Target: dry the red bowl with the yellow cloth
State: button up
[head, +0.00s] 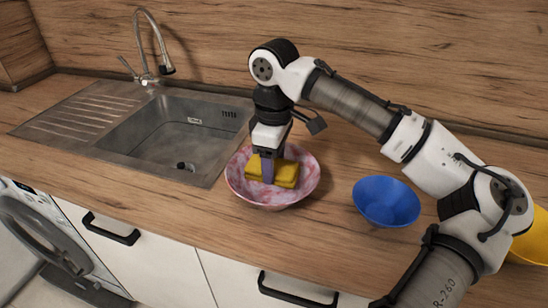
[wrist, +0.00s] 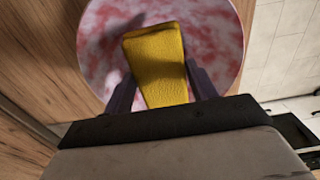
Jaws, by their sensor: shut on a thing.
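The red bowl (head: 240,188), mottled red and white, stands upright on the counter right of the sink. It also shows in the wrist view (wrist: 100,45), partly cut off by the top edge. The yellow cloth (head: 287,175), a folded block, is inside the bowl; it fills the middle of the wrist view (wrist: 157,60). My gripper (head: 267,172) points down into the bowl and is shut on the cloth. Its two dark fingers lie on either side of the cloth in the wrist view (wrist: 162,92). Whether the cloth touches the bowl's inner surface is hard to tell.
A blue bowl (head: 386,201) stands to the right on the counter. A yellow object (head: 530,246) at the right edge is partly hidden by my arm. The steel sink (head: 172,135) with its tap (head: 150,50) is at the left. The wooden splashback (head: 400,50) rises behind.

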jog(key=shift+f+b, duration=0.55)
jog(key=shift+f, duration=0.9)
jog(key=shift+s, duration=0.1)
jog(key=shift+s+a+p, duration=0.15)
jog(key=shift+s+p, duration=0.2)
jog(key=shift+s, duration=0.05)
jog(key=shift+w+d+r+p, duration=0.1)
jog(key=shift+w+d+p, duration=0.15)
jog(key=shift+w, duration=0.25)
jog(key=shift+w+d+r+p, duration=0.1)
jog(key=shift+w+p, duration=0.15)
jog(key=shift+w, duration=0.2)
jog(key=shift+s, duration=0.15)
jog(key=shift+s+a+r+p, duration=0.1)
jog(key=shift+s+a+p, duration=0.25)
jog(key=shift+s, duration=0.45)
jog(key=shift+w, duration=0.1)
